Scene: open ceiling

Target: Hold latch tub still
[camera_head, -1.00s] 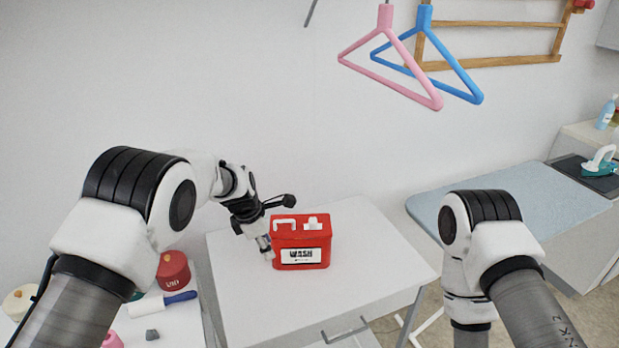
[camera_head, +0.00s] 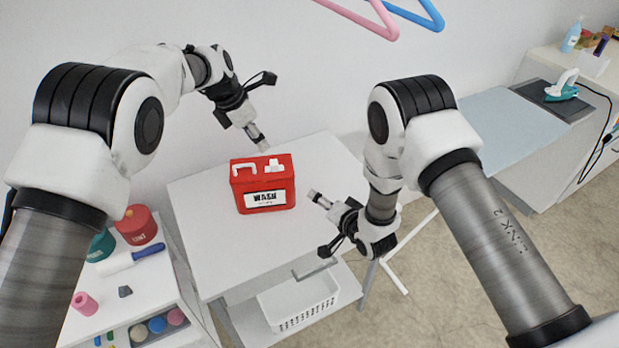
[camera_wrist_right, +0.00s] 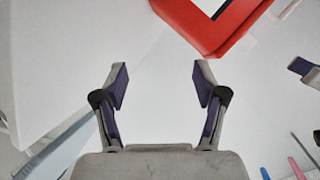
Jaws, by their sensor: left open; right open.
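The latch tub (camera_head: 263,198) is a red box with a white label and white parts on its top; it stands upright on the white table (camera_head: 200,245). Its red corner also shows at the top of the right wrist view (camera_wrist_right: 205,30). My left gripper (camera_head: 259,141) is just above and behind the tub's top, apart from it as far as I can see. My right gripper (camera_head: 318,197) is to the right of the tub, pointing at it across a gap. In the right wrist view its two fingers (camera_wrist_right: 160,82) are spread with nothing between them.
A white basket (camera_head: 300,306) sits on the shelf below the table. A cart at the left holds a red canister (camera_head: 138,226) and a pink spool (camera_head: 85,303). Pink and blue hangers (camera_head: 430,14) hang above. An ironing board (camera_head: 520,125) stands at the right.

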